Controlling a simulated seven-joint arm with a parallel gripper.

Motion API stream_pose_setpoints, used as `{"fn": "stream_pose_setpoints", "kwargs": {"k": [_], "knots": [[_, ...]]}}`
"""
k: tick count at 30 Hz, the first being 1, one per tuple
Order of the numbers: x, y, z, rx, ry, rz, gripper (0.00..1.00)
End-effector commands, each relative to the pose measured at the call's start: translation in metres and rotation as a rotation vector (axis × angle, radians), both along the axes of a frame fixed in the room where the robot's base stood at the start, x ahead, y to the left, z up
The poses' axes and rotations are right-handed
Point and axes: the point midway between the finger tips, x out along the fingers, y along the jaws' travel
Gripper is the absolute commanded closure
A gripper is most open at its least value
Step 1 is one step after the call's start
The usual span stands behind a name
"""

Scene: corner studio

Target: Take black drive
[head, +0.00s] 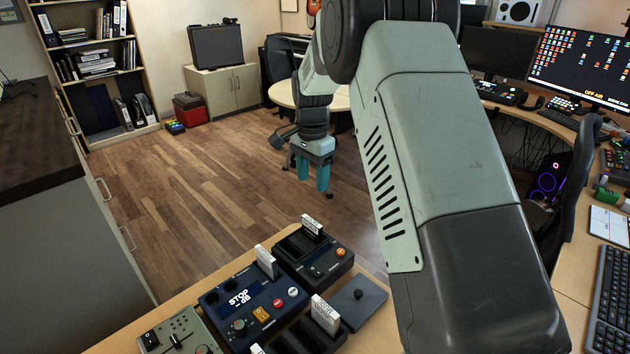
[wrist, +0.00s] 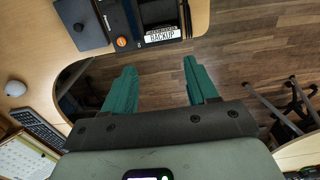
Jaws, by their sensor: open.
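A drive with a white label reading BACKUP (wrist: 160,33) stands at the edge of a black device in the wrist view. In the head view a white-labelled drive (head: 312,226) stands upright in the far black device (head: 322,262). Similar drives stand by the blue device (head: 266,262) and in the front slotted black rack (head: 325,314). Mostly their pale labels show, so I cannot tell which one is black. My gripper (head: 313,184) is open and empty, pointing down over the floor beyond the desk edge. Its teal fingers also show in the wrist view (wrist: 160,74), apart from the BACKUP drive.
A dark blue device with a STOP dB display (head: 245,305) and a grey switch box (head: 178,335) crowd the desk. A small dark box with a knob (head: 357,300) stands to the right. My arm hides part of the desk. The wooden floor (head: 200,190) is open.

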Motion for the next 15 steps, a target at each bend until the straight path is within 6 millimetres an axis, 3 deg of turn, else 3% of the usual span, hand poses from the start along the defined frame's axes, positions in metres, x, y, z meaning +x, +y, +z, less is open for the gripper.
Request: {"fn": "stream_pose_setpoints", "kwargs": {"k": [2, 11, 15], "knots": [[0.0, 0.0, -0.0001, 0.0, 0.0, 0.0, 0.54], [0.0, 0.0, -0.0008, 0.0, 0.0, 0.016, 0.54], [0.0001, 0.0001, -0.0068, -0.001, 0.002, 0.177, 0.54]]}}
